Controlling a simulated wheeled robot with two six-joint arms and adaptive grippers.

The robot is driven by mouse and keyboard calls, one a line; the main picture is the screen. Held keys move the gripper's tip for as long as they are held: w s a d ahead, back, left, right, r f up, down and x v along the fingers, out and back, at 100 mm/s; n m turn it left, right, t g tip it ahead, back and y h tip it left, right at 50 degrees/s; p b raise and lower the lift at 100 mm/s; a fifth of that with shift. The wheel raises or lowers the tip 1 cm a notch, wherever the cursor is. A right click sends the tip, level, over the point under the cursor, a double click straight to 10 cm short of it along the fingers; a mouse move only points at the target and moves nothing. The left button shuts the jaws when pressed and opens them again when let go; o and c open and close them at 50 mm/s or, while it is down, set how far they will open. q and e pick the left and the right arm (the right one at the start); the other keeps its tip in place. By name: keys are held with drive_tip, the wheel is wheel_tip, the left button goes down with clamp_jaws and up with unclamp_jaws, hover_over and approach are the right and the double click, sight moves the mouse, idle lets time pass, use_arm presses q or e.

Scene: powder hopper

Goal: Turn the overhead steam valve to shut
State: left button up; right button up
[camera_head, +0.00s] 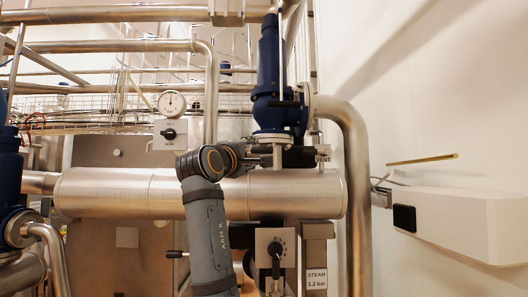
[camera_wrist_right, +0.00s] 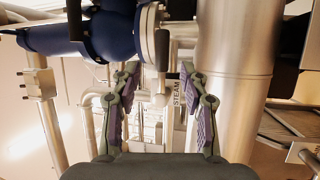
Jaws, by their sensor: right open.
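A blue valve body (camera_head: 268,75) stands on the upper pipework in the head view, with a dark bar (camera_head: 285,103) across its lower part. In the right wrist view, blue valve parts (camera_wrist_right: 108,35) fill the top left, beside a pale flange and a dark lever-like piece (camera_wrist_right: 162,48). My right gripper (camera_head: 300,157) is below the blue body, in front of the large horizontal pipe's upper edge. Its two fingers (camera_wrist_right: 162,88) are open in the wrist view, with nothing gripped. The dark piece lies beyond the fingertips; I cannot tell the gap. My left gripper is out of view.
A thick steel pipe (camera_head: 120,193) runs across behind my right arm, and a bent pipe (camera_head: 358,180) drops on the right. A dark-handled switch box (camera_head: 276,248) and a steam sign (camera_head: 316,279) are below. A white wall box (camera_head: 470,222) juts out at right.

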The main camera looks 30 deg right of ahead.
sight(263, 149)
drive_tip(key=p+x, duration=0.5)
drive_tip(key=x, duration=0.5)
drive_tip(key=shift+w+p, duration=0.15)
drive_tip(key=shift+p, duration=0.25)
drive_tip(key=shift+w+d+f, duration=0.15)
drive_tip(key=shift+w+d, duration=0.1)
drive_tip(key=shift+w, duration=0.05)
drive_tip(key=shift+a, duration=0.1)
drive_tip(key=shift+c, duration=0.7)
clamp_jaws()
